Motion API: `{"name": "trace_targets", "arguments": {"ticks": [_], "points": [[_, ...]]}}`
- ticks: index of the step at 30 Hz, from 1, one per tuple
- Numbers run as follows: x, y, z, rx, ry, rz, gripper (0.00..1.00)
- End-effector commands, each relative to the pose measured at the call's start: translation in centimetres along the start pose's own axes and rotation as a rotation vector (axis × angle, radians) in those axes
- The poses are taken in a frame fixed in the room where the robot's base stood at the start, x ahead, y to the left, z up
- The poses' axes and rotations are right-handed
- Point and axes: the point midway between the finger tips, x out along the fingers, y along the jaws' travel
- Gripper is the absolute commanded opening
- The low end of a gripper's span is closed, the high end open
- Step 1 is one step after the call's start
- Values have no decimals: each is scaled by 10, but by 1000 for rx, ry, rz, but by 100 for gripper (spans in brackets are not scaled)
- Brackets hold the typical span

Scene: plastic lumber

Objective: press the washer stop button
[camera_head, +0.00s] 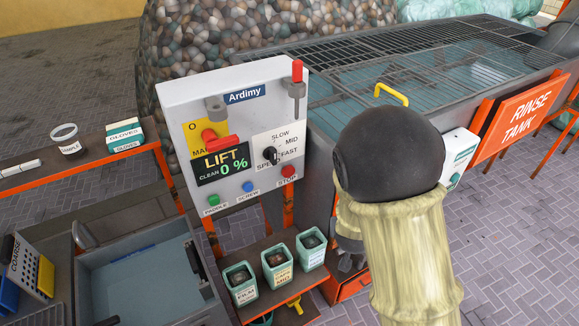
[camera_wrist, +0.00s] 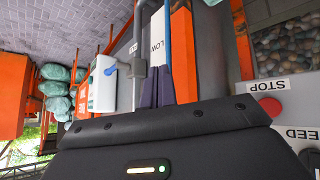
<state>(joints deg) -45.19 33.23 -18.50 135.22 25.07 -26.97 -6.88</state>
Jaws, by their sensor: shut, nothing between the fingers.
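The white control panel (camera_head: 180,105) stands upright, marked Ardimy. A red button (camera_head: 289,171) labelled STOP sits at its lower right. The red button (camera_wrist: 270,107) and its STOP label also show at the right edge of the wrist view. My gripper (camera_wrist: 163,86) is shut and empty in the wrist view, its dark fingers pointing up the picture. The button is to their right, apart from them. In the head view my arm stands right of the panel and largely hides the gripper.
A blue button (camera_head: 249,186) and a green button (camera_head: 213,200) share the panel's lower edge. A black knob (camera_head: 270,155) and a red lever (camera_head: 297,72) stick out. Three labelled tubs, one being (camera_head: 240,285), stand below. The rinse tank (camera_head: 470,130) lies behind my arm.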

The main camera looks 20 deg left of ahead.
Motion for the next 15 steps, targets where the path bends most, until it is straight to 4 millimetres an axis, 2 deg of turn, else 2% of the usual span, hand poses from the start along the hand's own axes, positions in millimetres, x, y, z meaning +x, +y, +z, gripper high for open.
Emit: {"name": "trace_targets", "arguments": {"ticks": [1,5,9,12,15], "points": [[0,-16,-8,-43,47,12,0],[1,-48,-25,-136,195,51,0],[-7,-84,-43,-235,365,84,0],[-15,-103,-50,-284,458,97,0],[-20,-112,-54,-307,509,104,0]]}}
